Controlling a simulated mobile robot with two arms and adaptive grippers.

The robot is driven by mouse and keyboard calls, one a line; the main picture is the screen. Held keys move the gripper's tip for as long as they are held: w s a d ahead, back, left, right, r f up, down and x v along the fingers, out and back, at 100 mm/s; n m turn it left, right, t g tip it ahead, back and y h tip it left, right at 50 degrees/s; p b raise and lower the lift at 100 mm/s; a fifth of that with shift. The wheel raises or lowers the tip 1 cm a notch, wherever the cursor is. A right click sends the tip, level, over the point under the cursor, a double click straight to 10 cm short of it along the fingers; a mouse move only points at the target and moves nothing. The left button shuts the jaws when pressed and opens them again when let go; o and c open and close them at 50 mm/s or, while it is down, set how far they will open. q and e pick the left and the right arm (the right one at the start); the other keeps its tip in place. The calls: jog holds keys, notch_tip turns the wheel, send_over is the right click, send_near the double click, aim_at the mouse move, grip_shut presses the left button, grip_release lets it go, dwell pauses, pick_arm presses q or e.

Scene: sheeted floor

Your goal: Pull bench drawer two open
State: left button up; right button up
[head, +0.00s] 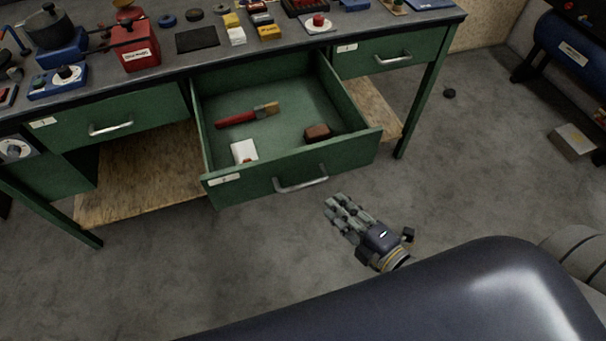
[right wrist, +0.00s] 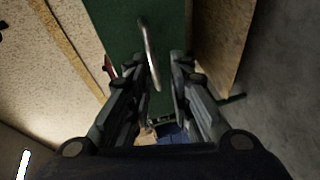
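The middle green drawer (head: 285,145) of the bench is pulled well out, and its inside shows in the head view. Its silver bar handle (head: 300,185) is on the front panel; a handle also shows in the right wrist view (right wrist: 150,55). My right gripper (head: 340,205) is just in front of and below the right end of the handle, apart from it in the head view. In the right wrist view its two fingers (right wrist: 155,85) are spread with nothing held between them. My left gripper is not in view.
The drawer holds a red-handled brush (head: 247,115), a brown block (head: 317,133) and a white box (head: 243,151). Shut drawers flank it at left (head: 110,130) and right (head: 392,58). Tools and boxes crowd the bench top (head: 275,45). The floor (head: 470,180) in front is clear.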

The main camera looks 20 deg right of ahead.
aim_at(303, 186)
jog(key=shift+n+y, duration=0.6)
jog(key=shift+n, duration=0.2)
jog(key=shift+s+a+r+p+x, duration=0.15)
jog(key=shift+a+p+x, duration=0.2)
jog(key=shift+x, duration=1.4)
jog(key=shift+s+a+r+p+x, duration=0.1)
jog(key=shift+a+r+p+x, duration=0.25)
jog(key=shift+x, duration=1.35)
jog(key=shift+s+a+p+x, duration=0.15)
jog(key=shift+p+x, duration=0.3)
jog(key=shift+x, duration=1.3)
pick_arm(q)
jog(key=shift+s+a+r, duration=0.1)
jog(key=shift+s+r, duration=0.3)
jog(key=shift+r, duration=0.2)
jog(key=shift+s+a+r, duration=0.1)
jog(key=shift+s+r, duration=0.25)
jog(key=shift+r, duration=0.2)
pick_arm(e)
grip_shut()
